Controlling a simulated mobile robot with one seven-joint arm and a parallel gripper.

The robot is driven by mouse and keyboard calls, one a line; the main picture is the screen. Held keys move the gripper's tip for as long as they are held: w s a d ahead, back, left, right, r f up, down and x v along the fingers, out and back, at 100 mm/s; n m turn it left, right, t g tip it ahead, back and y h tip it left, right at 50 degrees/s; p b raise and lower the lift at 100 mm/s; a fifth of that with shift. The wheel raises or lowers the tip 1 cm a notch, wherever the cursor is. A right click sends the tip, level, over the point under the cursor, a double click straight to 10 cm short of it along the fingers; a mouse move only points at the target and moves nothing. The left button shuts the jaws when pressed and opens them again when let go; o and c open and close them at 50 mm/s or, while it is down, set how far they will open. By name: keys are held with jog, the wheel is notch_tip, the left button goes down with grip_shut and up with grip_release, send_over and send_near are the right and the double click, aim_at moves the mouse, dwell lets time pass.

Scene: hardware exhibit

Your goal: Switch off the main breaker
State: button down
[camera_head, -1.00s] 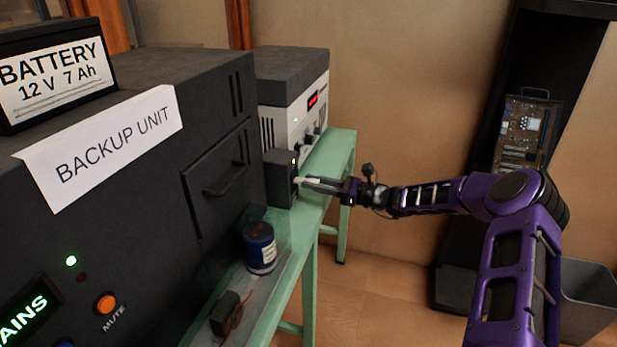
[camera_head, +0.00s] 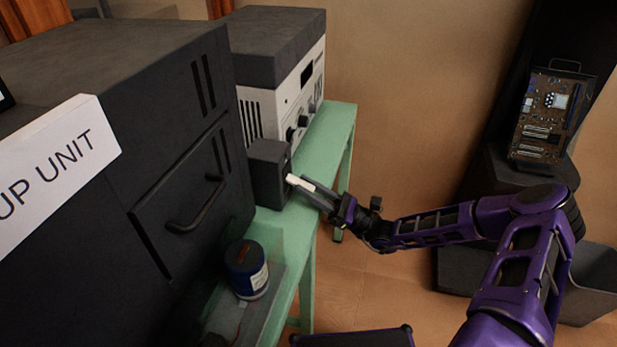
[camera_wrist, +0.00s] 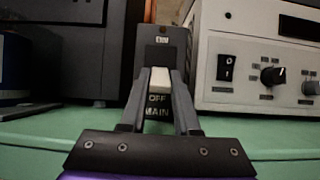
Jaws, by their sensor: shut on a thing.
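The main breaker (camera_head: 268,174) is a dark grey box on the green bench, between the backup unit and a white instrument. In the wrist view the breaker (camera_wrist: 164,48) is straight ahead, with the words OFF and MAIN readable low on its front. Its pale lever (camera_wrist: 158,78) sticks out just above OFF and sits between my two fingers. My gripper (camera_wrist: 158,85) is shut on the lever. In the head view my gripper (camera_head: 311,189) comes from the right and tilts up toward the breaker. A small label above the lever is too small to read.
The black backup unit (camera_head: 110,120) with a drawer handle stands on the left. The white instrument (camera_head: 300,95) stands behind the breaker, its display dark. A blue can (camera_head: 248,268) is in front on the green bench (camera_head: 338,130).

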jog(key=shift+f, duration=0.1)
dwell(0.4)
jog(key=c, duration=0.6)
grip_release()
jog(key=shift+c, duration=0.2)
jog(key=v, duration=1.7)
jog(key=shift+f, duration=0.15)
jog(key=shift+s, duration=0.1)
